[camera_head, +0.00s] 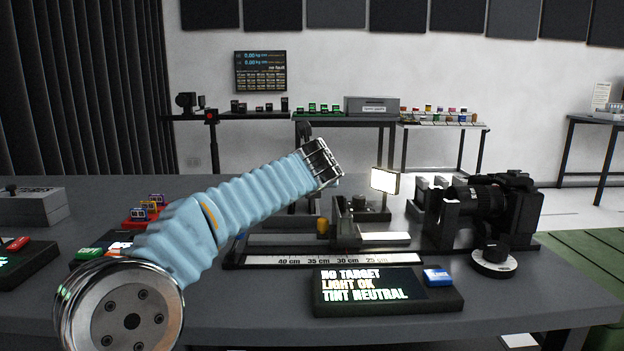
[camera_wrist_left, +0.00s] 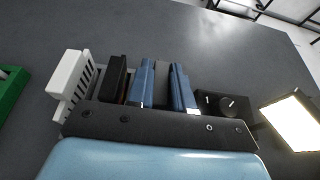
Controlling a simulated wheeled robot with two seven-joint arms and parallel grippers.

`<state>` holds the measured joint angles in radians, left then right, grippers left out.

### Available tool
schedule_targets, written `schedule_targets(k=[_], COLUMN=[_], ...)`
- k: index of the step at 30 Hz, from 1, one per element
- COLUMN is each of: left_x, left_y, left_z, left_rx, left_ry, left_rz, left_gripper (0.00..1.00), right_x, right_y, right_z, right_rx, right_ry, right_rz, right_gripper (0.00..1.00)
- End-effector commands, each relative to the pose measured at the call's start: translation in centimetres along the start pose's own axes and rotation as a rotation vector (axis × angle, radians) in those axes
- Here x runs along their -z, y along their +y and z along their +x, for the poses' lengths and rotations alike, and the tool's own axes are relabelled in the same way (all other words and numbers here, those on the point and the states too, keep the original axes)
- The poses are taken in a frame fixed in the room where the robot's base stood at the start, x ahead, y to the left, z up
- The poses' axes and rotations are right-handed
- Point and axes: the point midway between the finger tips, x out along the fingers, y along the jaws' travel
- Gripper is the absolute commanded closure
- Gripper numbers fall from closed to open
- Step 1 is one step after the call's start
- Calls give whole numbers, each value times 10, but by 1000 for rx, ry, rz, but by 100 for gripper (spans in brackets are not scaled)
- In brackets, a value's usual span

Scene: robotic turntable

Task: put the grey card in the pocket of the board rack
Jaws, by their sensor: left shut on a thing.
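My left arm reaches in from the left in a light blue sleeve, its metal wrist raised above the bench. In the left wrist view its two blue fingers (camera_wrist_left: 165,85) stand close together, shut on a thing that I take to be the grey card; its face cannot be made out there. In the head view the wrist hides most of the gripper. I cannot pick out the board rack or its pocket for certain; the arm covers part of the bench behind the scale strip (camera_head: 320,261). My right gripper is not in view.
A lit lamp panel (camera_head: 385,181) stands right of my wrist and also shows in the left wrist view (camera_wrist_left: 292,121). A black camera (camera_head: 490,200) sits on a mount at the right. A display (camera_head: 370,288) reading NO TARGET is in front. A small red tray (camera_head: 145,213) lies at left.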

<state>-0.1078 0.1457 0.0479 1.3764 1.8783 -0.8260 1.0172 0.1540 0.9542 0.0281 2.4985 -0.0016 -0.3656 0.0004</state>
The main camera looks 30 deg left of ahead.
Motion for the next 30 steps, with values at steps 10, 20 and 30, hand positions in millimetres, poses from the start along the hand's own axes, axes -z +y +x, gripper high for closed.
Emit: schedule_targets(k=[10,20,30], left_x=[2,2,2], left_y=[0,0,0], left_z=[1,1,-71], left_rx=[0,0,3], left_ry=[0,0,-4], left_rz=[0,0,0], left_gripper=[50,50,50], right_x=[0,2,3], right_y=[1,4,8], right_z=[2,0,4], right_rx=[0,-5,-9], right_ry=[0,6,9], right_rz=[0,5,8], right_gripper=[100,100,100])
